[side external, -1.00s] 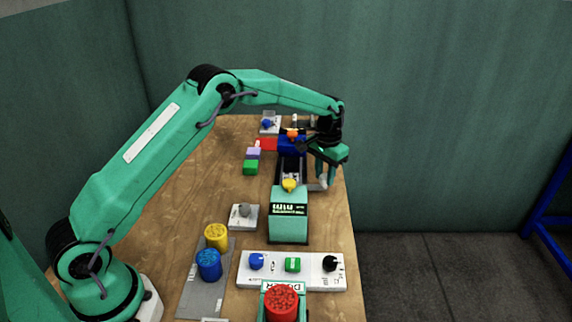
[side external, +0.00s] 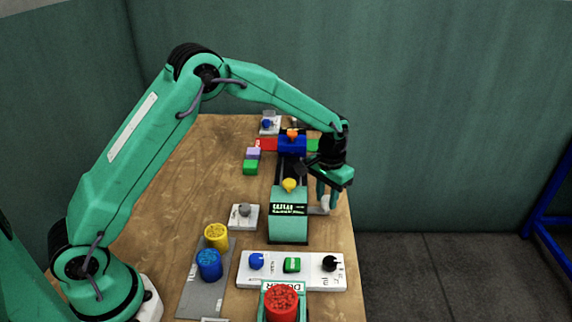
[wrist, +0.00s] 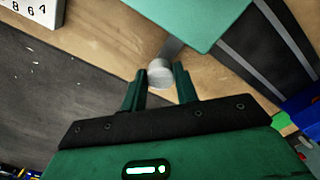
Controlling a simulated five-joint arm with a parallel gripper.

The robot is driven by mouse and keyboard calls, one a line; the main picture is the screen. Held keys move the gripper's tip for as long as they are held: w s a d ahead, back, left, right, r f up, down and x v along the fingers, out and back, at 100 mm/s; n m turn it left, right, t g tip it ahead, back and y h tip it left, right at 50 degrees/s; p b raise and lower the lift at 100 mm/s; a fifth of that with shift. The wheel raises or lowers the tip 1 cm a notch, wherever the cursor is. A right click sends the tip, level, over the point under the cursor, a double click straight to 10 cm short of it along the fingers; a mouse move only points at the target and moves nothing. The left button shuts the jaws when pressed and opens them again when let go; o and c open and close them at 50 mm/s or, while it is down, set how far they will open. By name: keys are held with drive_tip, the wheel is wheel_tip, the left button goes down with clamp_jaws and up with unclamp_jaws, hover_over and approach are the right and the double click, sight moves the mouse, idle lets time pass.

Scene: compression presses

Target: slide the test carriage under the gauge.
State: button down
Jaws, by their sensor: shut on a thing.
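The gauge is the teal housing (side external: 288,229) with a lit display (side external: 287,209) in the middle of the table; a yellow piece (side external: 289,185) stands at its far end. A dark rail (side external: 284,170) runs away from it to the back. The test carriage itself is hidden; only its side handle shows, a grey bar with a pale round knob (side external: 325,205), at the housing's right side. My gripper (side external: 328,197) points down there. In the wrist view its two fingers are closed on the knob (wrist: 160,73), and the grey bar (wrist: 172,47) runs under the teal housing.
A blue block with an orange top (side external: 292,143) stands at the rail's far end. A white panel with knobs (side external: 291,270) and a red cylinder (side external: 281,302) lie in front. Yellow (side external: 216,236) and blue (side external: 208,264) cylinders stand left. The table's right edge is close to my gripper.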

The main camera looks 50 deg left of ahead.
drive_tip(key=shift+s+d+r, duration=0.1)
drive_tip(key=shift+s+d, duration=0.85)
drive_tip(key=shift+d, duration=0.15)
drive_tip(key=c, duration=1.1)
unclamp_jaws()
drive_tip(key=shift+o, duration=0.2)
drive_tip(key=shift+a, duration=0.1)
drive_tip(key=shift+r, duration=0.4)
wheel_tip(320, 180, up, 7)
